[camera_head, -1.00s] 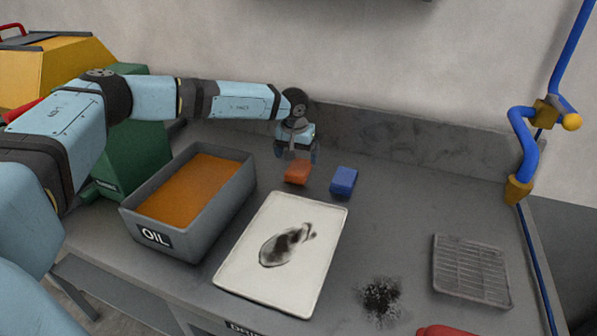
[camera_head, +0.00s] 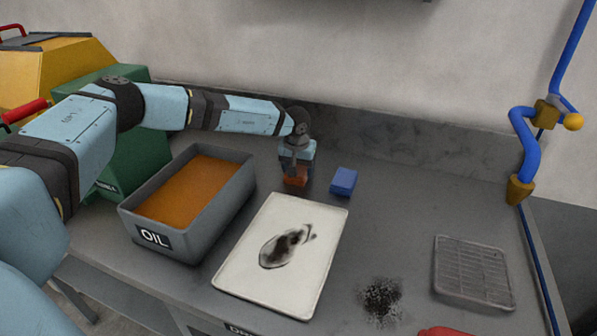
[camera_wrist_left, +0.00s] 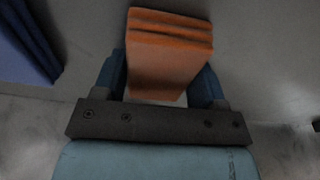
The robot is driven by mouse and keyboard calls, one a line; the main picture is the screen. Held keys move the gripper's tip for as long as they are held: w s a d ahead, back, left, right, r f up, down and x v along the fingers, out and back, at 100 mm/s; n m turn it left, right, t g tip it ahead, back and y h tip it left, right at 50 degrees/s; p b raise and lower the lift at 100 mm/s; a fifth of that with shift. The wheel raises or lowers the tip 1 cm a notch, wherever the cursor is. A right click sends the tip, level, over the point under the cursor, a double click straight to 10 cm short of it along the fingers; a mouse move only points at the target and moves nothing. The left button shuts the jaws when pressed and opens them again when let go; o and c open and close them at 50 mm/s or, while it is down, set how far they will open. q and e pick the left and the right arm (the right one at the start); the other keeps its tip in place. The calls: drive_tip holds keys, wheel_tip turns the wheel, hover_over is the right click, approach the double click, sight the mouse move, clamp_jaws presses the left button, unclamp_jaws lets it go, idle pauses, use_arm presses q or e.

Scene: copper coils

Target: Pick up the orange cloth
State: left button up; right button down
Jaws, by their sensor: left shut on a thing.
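The orange cloth (camera_head: 295,181) is a small folded block on the grey worktop, behind the white tray. My left gripper (camera_head: 296,172) has come down over it from above, and its fingers stand on either side of it. In the left wrist view the cloth (camera_wrist_left: 170,52) shows its folded layers between the two blue fingers of the left gripper (camera_wrist_left: 166,82), which is shut on it. I cannot tell whether the cloth is lifted off the worktop. My right gripper is not in view.
A folded blue cloth (camera_head: 343,181) lies close to the right, also in the left wrist view (camera_wrist_left: 28,42). A grey bin marked OIL (camera_head: 190,239) stands left. The white tray (camera_head: 315,270) with a dark stain lies in front. A drain grate (camera_head: 472,270) and black grime (camera_head: 381,298) are at right.

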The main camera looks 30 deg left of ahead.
sight(299, 167)
use_arm(q)
drive_tip(key=shift+r, duration=0.15)
wheel_tip(299, 167, up, 20)
drive_tip(key=p, duration=0.1)
drive_tip(key=shift+p, duration=0.35)
